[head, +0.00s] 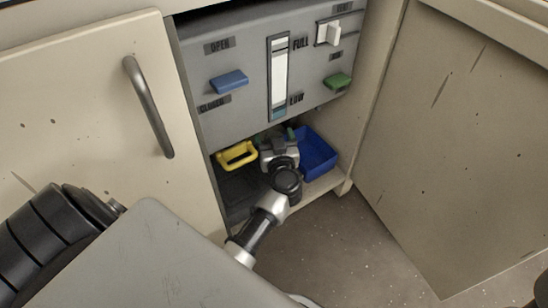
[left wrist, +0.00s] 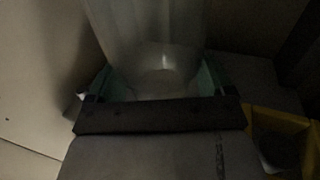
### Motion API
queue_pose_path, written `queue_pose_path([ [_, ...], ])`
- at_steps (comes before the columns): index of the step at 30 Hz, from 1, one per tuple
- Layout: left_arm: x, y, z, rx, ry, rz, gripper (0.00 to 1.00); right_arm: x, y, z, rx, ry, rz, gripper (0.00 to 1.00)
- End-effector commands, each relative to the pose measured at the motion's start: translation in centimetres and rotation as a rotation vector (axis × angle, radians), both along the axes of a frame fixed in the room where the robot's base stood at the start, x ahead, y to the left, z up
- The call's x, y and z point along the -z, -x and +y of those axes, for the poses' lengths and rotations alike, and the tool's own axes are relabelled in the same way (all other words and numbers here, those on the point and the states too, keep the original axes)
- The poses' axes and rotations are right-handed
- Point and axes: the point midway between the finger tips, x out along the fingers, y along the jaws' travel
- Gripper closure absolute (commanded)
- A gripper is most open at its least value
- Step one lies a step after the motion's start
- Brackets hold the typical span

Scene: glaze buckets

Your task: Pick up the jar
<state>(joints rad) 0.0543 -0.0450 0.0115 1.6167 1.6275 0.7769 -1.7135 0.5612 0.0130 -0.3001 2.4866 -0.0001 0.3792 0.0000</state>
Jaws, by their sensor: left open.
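The jar (left wrist: 150,35) shows in the left wrist view as a pale, translucent, round-sided vessel, dim in the shade. My left gripper (left wrist: 158,82) is open, with one green-padded finger on either side of the jar's near end. I cannot tell whether the pads touch it. In the head view my left gripper (head: 280,145) reaches into the low cabinet opening, under the grey panel. The jar cannot be made out there, behind the gripper and panel. My right gripper does not show.
A yellow bin (head: 237,154) stands left of the gripper and a blue bin (head: 318,158) right of it. The grey panel (head: 240,55) with blue and green levers hangs close above. Cabinet doors stand at left (head: 90,110) and right (head: 470,150).

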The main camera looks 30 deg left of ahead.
Motion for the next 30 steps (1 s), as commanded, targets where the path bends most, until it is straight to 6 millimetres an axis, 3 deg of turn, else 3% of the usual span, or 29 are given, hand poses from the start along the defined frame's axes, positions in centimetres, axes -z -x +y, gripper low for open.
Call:
queue_pose_path([
  [2,0.0,0.0,0.0,0.000,0.000,0.000,0.19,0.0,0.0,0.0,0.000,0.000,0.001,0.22],
  [15,0.0,0.0,0.0,0.000,-0.001,-0.001,0.84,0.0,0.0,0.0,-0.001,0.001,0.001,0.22],
  [28,-0.7,0.0,-0.1,0.000,-0.001,0.001,0.85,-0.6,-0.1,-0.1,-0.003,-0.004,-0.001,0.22],
  [30,-1.1,0.0,-0.1,0.000,-0.001,0.000,0.85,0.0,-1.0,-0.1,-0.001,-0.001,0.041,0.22],
])
